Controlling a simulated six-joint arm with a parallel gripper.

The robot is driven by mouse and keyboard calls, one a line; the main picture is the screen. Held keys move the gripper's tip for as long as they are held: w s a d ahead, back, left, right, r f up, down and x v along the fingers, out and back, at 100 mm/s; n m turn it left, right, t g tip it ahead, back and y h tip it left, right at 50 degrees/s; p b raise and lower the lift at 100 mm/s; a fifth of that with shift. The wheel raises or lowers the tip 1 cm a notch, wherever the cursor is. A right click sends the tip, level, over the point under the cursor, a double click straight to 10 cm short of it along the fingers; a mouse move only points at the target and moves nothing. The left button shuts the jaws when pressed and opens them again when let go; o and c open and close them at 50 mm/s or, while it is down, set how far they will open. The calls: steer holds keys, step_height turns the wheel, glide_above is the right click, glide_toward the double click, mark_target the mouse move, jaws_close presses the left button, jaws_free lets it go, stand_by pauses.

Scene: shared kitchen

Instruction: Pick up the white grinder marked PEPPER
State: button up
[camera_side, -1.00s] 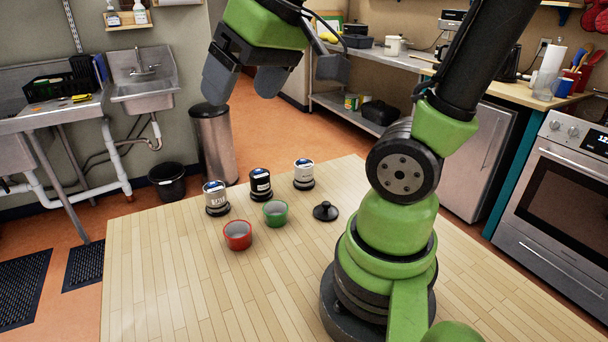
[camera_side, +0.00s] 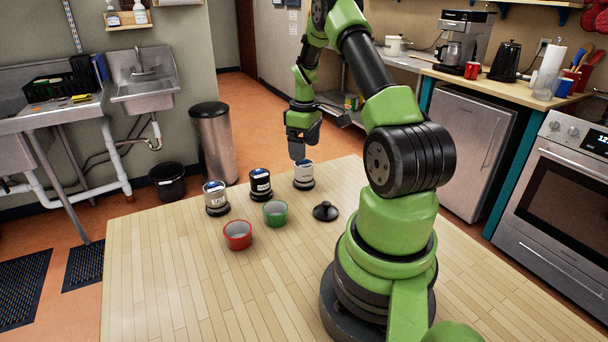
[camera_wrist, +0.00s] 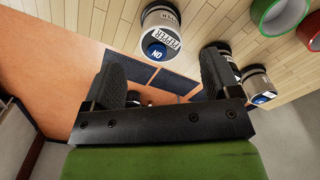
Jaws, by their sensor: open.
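The white grinder marked PEPPER (camera_wrist: 161,38) shows near the top of the wrist view, with a blue cap. In the side view it is the right-hand white grinder (camera_side: 303,178), upright on a dark base on the wooden table. My gripper (camera_side: 303,147) is just above and behind it, partly overlapping its top there. In the wrist view my gripper (camera_wrist: 166,58) is open, its fingers apart and empty, with the grinder just beyond the fingertips. Whether they touch it cannot be told.
A black grinder (camera_side: 260,187) and another white grinder (camera_side: 216,201) stand to the left in a row. A red bowl (camera_side: 238,239), a green bowl (camera_side: 275,217) and a black lid-like object (camera_side: 325,212) lie in front. The table's front-left area (camera_side: 170,290) is clear.

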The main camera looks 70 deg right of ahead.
mark_target(304, 174)
step_height(304, 174, down, 8)
steer(key=shift+w+f, duration=0.1)
steer(key=shift+f, duration=0.1)
stand_by(0.3)
